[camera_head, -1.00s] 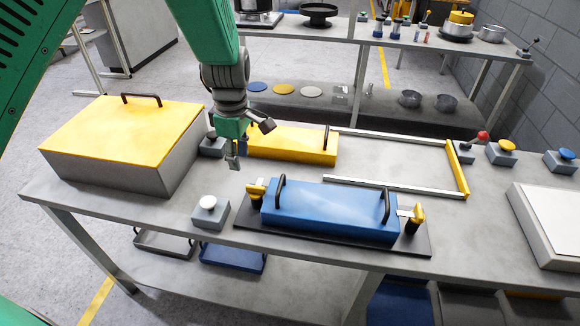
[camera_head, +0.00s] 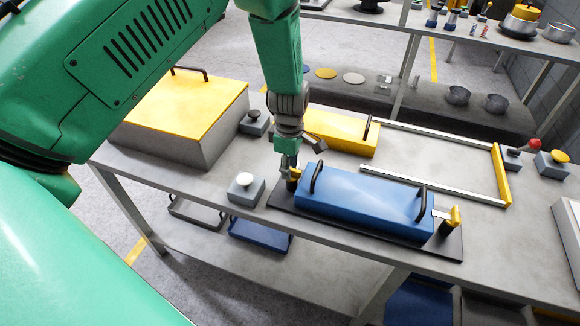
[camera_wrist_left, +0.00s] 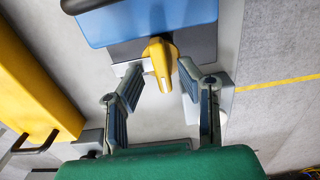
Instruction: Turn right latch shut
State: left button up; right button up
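A blue box (camera_head: 365,200) with two black handles lies on a dark base plate (camera_head: 330,226) on the grey table. A yellow-topped latch (camera_head: 453,217) on a black post stands at its right end, clear of any gripper. Another yellow latch (camera_head: 297,176) is at its left end, partly hidden by my left gripper (camera_head: 288,168). In the left wrist view, my left gripper (camera_wrist_left: 160,72) is open. Its fingers lie on either side of the left-end latch's yellow handle (camera_wrist_left: 158,58), with gaps visible; contact cannot be told. My right gripper is out of view.
A grey box with a yellow lid (camera_head: 190,105) stands at the left. A white-button block (camera_head: 245,188) sits close to the left-end latch. A yellow box (camera_head: 343,131) and a metal rail frame (camera_head: 430,184) lie behind the blue box.

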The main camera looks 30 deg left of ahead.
pick_arm(q)
jog(key=shift+d+f, duration=0.15)
jog(key=shift+d, duration=0.5)
grip_shut()
jog(key=shift+a, duration=0.3)
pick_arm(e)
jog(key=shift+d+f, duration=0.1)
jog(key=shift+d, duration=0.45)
